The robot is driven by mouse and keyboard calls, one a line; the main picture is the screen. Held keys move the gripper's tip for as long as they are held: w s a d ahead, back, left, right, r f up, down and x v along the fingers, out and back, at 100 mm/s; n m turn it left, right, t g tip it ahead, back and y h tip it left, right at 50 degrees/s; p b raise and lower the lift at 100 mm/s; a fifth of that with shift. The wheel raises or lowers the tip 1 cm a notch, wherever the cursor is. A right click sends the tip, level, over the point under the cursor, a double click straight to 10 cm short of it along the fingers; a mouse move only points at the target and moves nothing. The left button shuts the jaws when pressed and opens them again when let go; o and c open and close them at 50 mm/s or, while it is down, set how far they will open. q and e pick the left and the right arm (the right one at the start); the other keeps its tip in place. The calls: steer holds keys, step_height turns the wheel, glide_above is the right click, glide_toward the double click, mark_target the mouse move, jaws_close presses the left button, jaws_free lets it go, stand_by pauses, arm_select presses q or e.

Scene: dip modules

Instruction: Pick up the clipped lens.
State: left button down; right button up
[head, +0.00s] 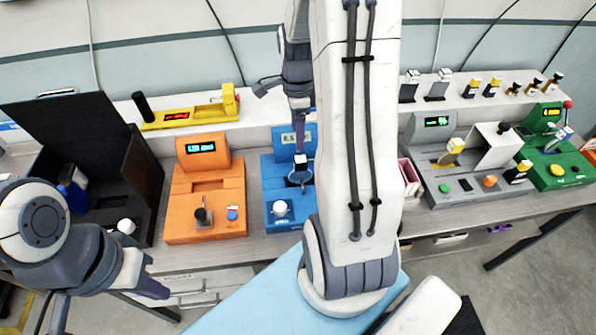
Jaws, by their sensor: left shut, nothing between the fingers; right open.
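What looks like the clipped lens, a dark ring with a small pale clip (300,163), is at the blue module (268,190) in the middle of the bench. My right gripper (301,118) hangs above it, pointing down, open and apparently apart from the lens. The large white arm link hides the right side of the blue module and may hide part of the gripper. My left gripper (152,288) is shut and empty at the lower left, in front of the bench and far from the lens.
An orange module (205,210) stands left of the blue one, and a black open-lidded box (140,185) farther left. A yellow device (190,116) sits on the rear shelf. Grey (450,195) and green (553,160) modules stand at the right. Several small bottles line the shelf.

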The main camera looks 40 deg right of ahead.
mark_target(300, 159)
steer(key=f, duration=0.2)
steer(key=f+p, duration=0.1)
steer(key=f, duration=0.2)
steer(key=shift+s+d+f, duration=0.1)
steer(key=shift+s+d, duration=0.05)
steer(key=shift+d, duration=0.05)
steer(key=f+p, duration=0.1)
steer(key=f, duration=0.3)
steer(key=shift+s+a+p, duration=0.1)
steer(key=shift+s+p, duration=0.3)
steer(key=shift+f, duration=0.65)
jaws_close()
